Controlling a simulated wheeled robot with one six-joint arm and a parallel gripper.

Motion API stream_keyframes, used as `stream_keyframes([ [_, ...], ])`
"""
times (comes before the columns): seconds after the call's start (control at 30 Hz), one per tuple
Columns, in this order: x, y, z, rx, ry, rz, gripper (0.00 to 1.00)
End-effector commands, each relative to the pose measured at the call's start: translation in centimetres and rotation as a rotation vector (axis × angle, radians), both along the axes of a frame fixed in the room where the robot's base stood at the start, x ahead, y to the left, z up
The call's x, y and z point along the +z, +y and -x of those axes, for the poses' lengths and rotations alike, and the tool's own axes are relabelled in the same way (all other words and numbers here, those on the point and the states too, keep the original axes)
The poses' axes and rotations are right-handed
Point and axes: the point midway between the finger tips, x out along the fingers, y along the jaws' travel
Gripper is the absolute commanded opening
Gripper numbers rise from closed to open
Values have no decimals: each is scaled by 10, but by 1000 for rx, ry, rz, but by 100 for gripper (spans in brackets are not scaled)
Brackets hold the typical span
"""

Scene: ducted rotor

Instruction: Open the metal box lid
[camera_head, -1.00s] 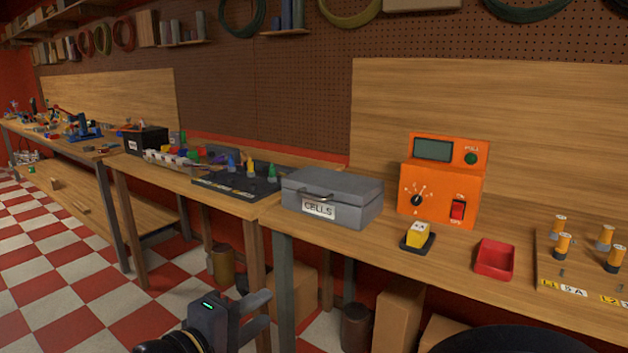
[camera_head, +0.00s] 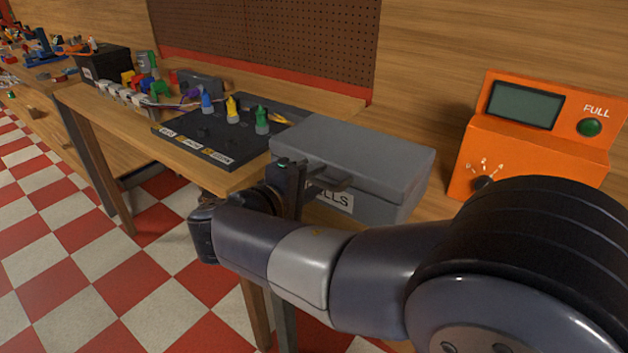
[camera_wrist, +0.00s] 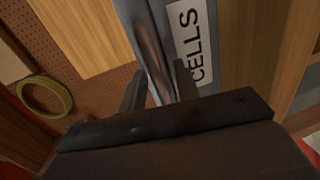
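The grey metal box (camera_head: 375,150) sits on the wooden bench with its lid shut. Its front has a white CELLS label and a dark handle (camera_head: 328,180), partly covered by my gripper. My gripper (camera_head: 300,178) is right at the box's front, by the handle. In the wrist view the two fingers of my gripper (camera_wrist: 160,82) stand apart, one on each side of a long bar (camera_wrist: 152,50) that looks like the handle, beside the label (camera_wrist: 193,40). I cannot tell whether the fingers touch it.
An orange meter (camera_head: 530,140) stands right of the box. A black panel (camera_head: 222,150) with coloured connectors lies to the left on the bench. A black box (camera_head: 103,65) stands further left. My arm covers the bench front at right. Checkered floor (camera_head: 90,260) is open at left.

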Motion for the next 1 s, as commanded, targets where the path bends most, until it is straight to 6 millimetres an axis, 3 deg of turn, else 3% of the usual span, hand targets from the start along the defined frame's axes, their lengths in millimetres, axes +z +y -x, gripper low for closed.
stream_keyframes([
  [0.37,-1,-3,-4,0,0,0,30],
  [0.73,-1,-3,-4,0,0,0,0],
  [1.0,-1,-3,-4,0,0,0,0],
])
